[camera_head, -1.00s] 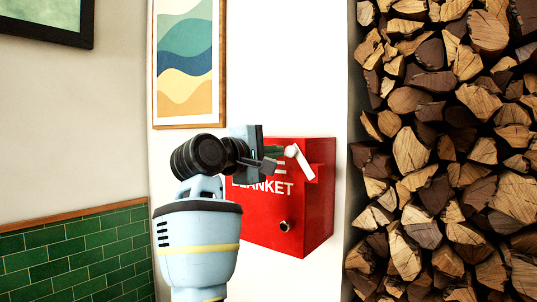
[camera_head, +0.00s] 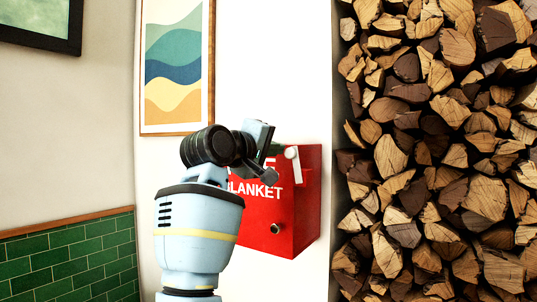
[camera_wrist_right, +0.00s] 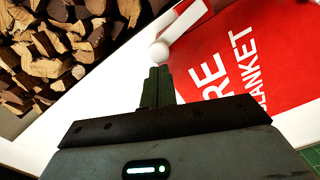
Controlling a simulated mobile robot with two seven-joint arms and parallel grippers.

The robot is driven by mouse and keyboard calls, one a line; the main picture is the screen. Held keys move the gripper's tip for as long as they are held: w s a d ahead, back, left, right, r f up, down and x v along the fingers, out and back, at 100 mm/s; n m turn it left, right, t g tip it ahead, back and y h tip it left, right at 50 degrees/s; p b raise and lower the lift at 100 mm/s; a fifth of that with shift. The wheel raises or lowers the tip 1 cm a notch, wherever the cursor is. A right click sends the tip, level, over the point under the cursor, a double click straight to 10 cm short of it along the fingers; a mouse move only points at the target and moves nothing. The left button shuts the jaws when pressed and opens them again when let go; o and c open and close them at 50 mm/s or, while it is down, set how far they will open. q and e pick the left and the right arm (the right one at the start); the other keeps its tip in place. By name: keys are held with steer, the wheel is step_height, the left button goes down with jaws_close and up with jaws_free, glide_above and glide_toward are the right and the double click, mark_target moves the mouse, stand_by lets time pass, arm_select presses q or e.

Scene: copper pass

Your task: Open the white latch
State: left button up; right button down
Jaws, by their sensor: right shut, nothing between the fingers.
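The white latch (camera_head: 294,158) is on the upper front of the red fire blanket box (camera_head: 300,215), which is on the white wall. In the head view its arm points down, nearly upright. In the right wrist view the latch arm (camera_wrist_right: 186,22) ends in a round white knob (camera_wrist_right: 158,52). My right gripper (camera_head: 270,172) is in front of the box, just left of the latch, and hides part of the lettering. Its fingers (camera_wrist_right: 159,76) are shut and empty, with the tips close to the knob; I cannot tell whether they touch. My left gripper is out of view.
Stacked firewood (camera_head: 430,150) fills the right side, beyond the wall's edge. A framed wave picture (camera_head: 177,65) hangs above left of the box. Green tiles (camera_head: 70,260) cover the lower left wall. A small dark round knob (camera_head: 275,228) is low on the box front.

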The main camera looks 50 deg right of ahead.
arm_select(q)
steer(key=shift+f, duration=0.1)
arm_select(e)
steer(key=shift+s+r+m, duration=0.2)
steer(key=shift+s+m, duration=0.25)
steer(key=shift+m, duration=0.25)
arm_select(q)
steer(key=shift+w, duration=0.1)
